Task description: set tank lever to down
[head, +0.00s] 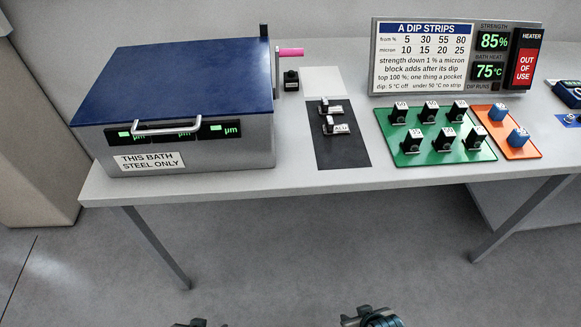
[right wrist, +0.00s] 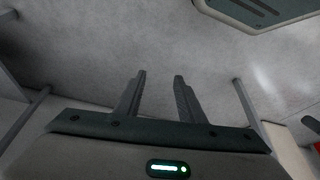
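The tank (head: 185,80) is a grey bath with a blue lid, shut, at the left of the table. A lever with a pink handle (head: 291,52) sticks out to the right at the tank's far right side, near the lid's height. Its lower mounting is partly hidden by the tank. My right gripper (head: 372,318) is at the bottom edge of the head view, well in front of the table and far from the lever. In the right wrist view its two fingers (right wrist: 158,98) stand apart with nothing between them. Only a dark bit of my left gripper (head: 190,323) shows at the bottom edge.
The table (head: 225,186) also bears a black mat (head: 340,158) with small labelled parts, a green tray (head: 436,157) and orange tray (head: 520,151) with blocks, and a sign panel (head: 425,60). A small black block (head: 291,80) stands beside the lever. Floor before the table is clear.

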